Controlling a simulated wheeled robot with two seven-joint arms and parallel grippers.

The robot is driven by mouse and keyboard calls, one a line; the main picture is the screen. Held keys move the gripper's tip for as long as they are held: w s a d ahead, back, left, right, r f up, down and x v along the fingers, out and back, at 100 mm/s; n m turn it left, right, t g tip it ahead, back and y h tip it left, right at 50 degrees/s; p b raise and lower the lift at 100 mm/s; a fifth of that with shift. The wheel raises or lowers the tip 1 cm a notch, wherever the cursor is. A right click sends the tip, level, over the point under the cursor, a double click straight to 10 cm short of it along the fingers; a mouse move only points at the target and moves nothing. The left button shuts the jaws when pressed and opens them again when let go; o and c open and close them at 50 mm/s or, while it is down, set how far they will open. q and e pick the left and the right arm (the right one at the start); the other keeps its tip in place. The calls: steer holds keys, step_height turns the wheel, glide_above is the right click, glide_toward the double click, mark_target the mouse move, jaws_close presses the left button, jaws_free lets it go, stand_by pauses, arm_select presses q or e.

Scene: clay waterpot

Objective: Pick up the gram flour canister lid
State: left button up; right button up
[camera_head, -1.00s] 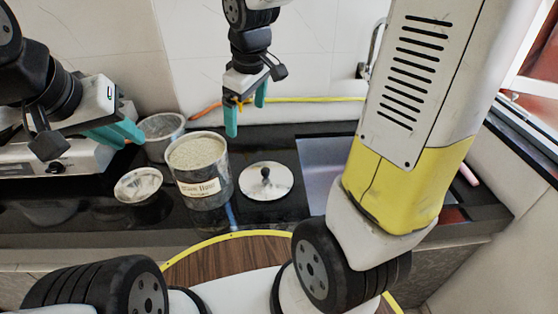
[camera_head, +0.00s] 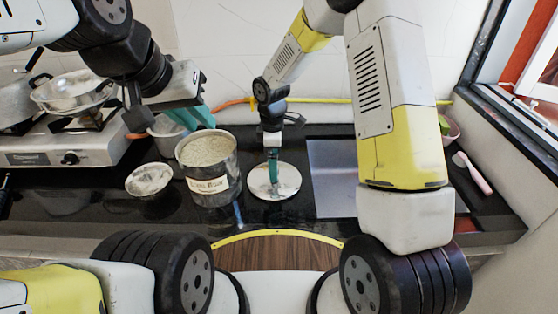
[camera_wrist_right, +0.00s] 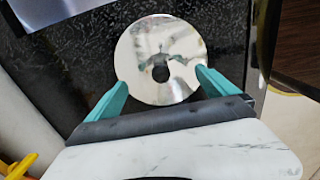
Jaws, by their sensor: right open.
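My right gripper (camera_head: 273,170) is pointed down over the lid.
A stove (camera_head: 60,150) with pans is at the left. A sink (camera_head: 330,180) lies right of the lid.

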mark_target(289, 182)
step_height(289, 182, down, 4)
steer(key=shift+s+f, duration=0.1)
steer(key=shift+s+d, duration=0.1)
jaws_close()
stand_by(0.4)
